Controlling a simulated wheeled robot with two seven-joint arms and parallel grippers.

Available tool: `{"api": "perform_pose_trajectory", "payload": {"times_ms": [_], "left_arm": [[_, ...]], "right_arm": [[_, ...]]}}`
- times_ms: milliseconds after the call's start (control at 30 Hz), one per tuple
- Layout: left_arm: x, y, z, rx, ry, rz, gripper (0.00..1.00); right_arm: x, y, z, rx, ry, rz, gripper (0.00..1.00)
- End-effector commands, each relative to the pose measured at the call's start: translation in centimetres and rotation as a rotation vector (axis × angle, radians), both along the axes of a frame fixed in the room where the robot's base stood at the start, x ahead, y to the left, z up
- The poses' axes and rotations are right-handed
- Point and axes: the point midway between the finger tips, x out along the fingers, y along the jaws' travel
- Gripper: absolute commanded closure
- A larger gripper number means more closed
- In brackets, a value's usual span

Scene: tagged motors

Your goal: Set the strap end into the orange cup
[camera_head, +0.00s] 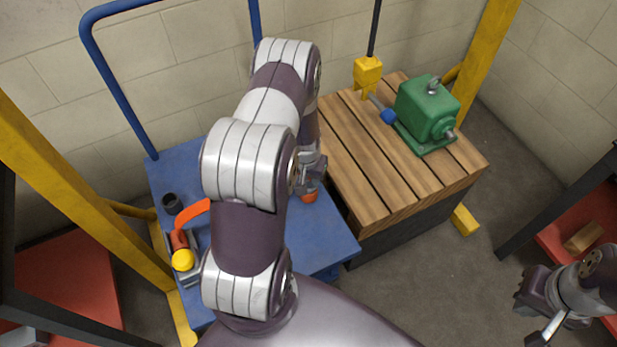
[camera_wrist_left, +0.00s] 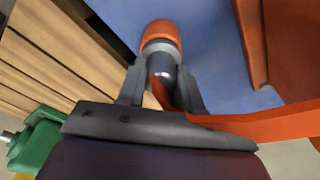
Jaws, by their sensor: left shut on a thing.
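The orange cup (camera_head: 309,197) stands on the blue cart top, just below my left gripper (camera_head: 312,172). In the left wrist view the orange cup (camera_wrist_left: 161,34) lies just beyond the fingertips. There my left gripper (camera_wrist_left: 160,88) is shut on the dark, rounded strap end (camera_wrist_left: 163,79), which lines up with the cup; I cannot tell whether it is inside. The orange strap (camera_wrist_left: 255,124) runs from it to the right. In the head view the strap (camera_head: 191,213) shows left of my arm, which hides its middle. My right gripper (camera_head: 535,297) is far right, its fingers unclear.
The blue cart (camera_head: 325,240) has a tall blue handle (camera_head: 112,85). On it are a dark cup (camera_head: 172,203) and a fixture with a yellow ball (camera_head: 183,259). A slatted wooden crate (camera_head: 360,165) beside it bears a green motor (camera_head: 425,108). A yellow hook block (camera_head: 367,72) hangs near the motor.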

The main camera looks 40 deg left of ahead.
Motion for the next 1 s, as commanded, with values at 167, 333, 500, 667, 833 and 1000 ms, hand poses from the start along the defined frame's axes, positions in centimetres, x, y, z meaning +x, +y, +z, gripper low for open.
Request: {"api": "perform_pose_trajectory", "payload": {"times_ms": [167, 333, 500, 667, 833, 1000], "left_arm": [[0.0, 0.0, -0.4, 0.0, 0.0, 0.0, 1.0], [0.0, 0.0, -0.6, 0.0, 0.001, 0.0, 0.49], [0.0, 0.0, -0.6, 0.0, 0.001, 0.0, 0.4], [0.0, 0.0, -0.3, 0.0, 0.001, 0.0, 0.4], [-0.3, -0.1, 3.0, 0.001, -0.002, 0.0, 0.4], [-1.0, -0.3, 7.7, 0.001, -0.002, 0.0, 0.4]], "right_arm": [[0.0, 0.0, -0.3, 0.0, 0.0, 0.0, 1.0], [0.0, 0.0, -0.5, 0.0, 0.0, 0.0, 1.0], [0.0, 0.0, -0.5, 0.0, 0.0, 0.0, 1.0], [0.0, 0.0, -0.2, 0.0, 0.0, 0.0, 1.0], [0.0, 0.0, 1.4, 0.0, 0.0, 0.0, 1.0], [0.0, 0.0, 3.1, 0.0, 0.0, 0.0, 1.0]]}}
